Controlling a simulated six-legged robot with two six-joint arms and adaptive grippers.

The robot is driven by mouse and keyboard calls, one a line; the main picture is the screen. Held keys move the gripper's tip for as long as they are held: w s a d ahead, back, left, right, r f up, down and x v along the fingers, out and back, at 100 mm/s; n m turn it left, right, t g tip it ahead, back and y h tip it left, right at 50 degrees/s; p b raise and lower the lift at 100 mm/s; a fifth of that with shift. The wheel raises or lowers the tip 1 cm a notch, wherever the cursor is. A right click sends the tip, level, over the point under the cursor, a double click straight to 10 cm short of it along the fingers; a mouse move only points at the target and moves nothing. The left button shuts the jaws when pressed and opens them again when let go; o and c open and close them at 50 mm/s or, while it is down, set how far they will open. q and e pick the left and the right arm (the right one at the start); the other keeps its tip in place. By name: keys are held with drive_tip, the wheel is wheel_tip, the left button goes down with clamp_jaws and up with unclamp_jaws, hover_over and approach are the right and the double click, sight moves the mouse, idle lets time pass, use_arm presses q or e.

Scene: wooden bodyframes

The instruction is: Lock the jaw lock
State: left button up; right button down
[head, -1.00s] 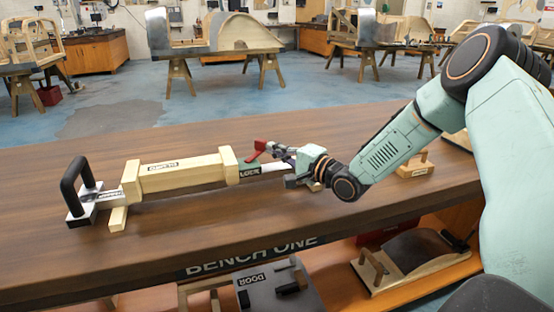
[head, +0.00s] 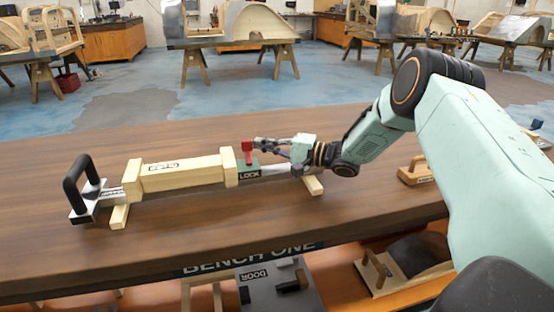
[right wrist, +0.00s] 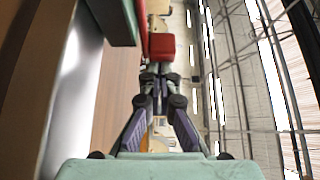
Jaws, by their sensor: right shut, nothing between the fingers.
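The jaw lock is a green block (head: 248,174) labelled LOCK on a metal bar, at the right end of a wooden clamp body (head: 182,173). Its red lever (head: 247,147) stands roughly upright above the block. My right gripper (head: 261,145) is shut and empty, with its fingertips just right of the lever top. In the right wrist view, the shut fingertips (right wrist: 153,80) point at the red lever (right wrist: 161,46), close to it; whether they touch is unclear. The green block also shows there (right wrist: 115,18). My left gripper is not in view.
A black handle (head: 76,178) on a metal plate is at the left end of the bar. The dark wooden bench (head: 250,225) is clear in front. A small wooden block with a knob (head: 415,172) sits at right. A door panel (head: 270,287) is below.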

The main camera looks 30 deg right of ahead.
drive_tip(key=shift+w, duration=0.25)
drive_tip(key=shift+w+a, duration=0.2)
drive_tip(key=shift+a, duration=0.1)
drive_tip(key=shift+d+p, duration=0.1)
drive_tip(key=shift+p, duration=0.25)
